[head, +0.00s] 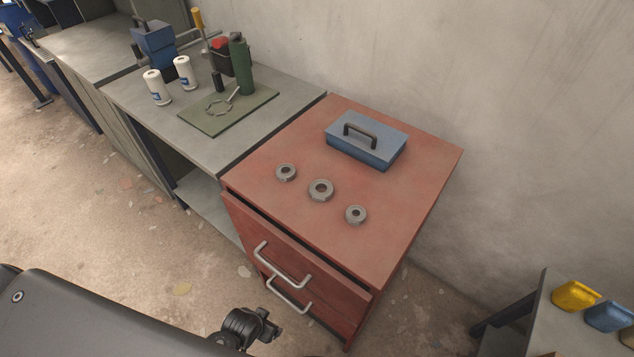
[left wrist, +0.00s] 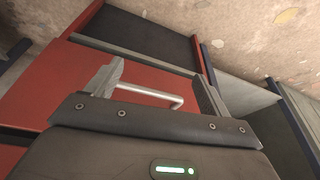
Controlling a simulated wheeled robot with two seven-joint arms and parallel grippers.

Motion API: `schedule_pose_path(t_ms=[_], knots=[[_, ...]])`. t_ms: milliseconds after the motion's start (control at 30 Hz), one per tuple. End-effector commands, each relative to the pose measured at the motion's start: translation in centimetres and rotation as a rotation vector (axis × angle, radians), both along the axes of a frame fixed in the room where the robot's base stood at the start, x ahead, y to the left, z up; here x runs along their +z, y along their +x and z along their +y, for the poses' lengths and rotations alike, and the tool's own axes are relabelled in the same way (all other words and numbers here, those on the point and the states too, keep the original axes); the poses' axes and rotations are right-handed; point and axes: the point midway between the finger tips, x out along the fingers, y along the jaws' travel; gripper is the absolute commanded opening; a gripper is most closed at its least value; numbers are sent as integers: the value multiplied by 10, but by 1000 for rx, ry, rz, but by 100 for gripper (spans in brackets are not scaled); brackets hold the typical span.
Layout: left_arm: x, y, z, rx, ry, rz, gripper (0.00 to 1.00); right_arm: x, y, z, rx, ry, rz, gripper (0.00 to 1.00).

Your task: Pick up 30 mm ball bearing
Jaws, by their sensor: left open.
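Three grey ring-shaped bearings lie in a row on top of the red cabinet (head: 405,215) in the head view: a left one (head: 280,175), a middle one (head: 321,198) that looks largest, and a right one (head: 356,222). I cannot read which is 30 mm. In the left wrist view my left gripper (left wrist: 162,86) is open, its two fingers apart, with a silver drawer handle (left wrist: 150,97) showing between and beyond them. No bearing shows in that view. My right gripper is not in view.
A blue toolbox (head: 385,135) with a dark handle sits behind the bearings. The cabinet front has two silver handles (head: 275,262) and a dark gap under its top. A grey bench (head: 190,130) with bottles adjoins left. The cabinet top's front right is clear.

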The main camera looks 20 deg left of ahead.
Motion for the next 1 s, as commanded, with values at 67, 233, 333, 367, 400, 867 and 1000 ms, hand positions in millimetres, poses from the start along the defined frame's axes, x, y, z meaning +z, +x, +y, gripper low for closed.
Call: schedule_pose_path(t_ms=[67,233,333,367,400,867,1000], knots=[[75,29,-9,3,-17,-68,81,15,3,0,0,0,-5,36],[198,52,-17,8,-53,-168,81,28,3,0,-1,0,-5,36],[250,54,-19,9,-72,-210,81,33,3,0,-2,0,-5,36],[265,55,-20,8,-78,-227,81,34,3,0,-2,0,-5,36],[288,61,-23,7,-93,-267,81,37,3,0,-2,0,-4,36],[397,167,-70,9,-176,-739,81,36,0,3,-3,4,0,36],[398,171,-71,9,-174,-749,81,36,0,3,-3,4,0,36]])
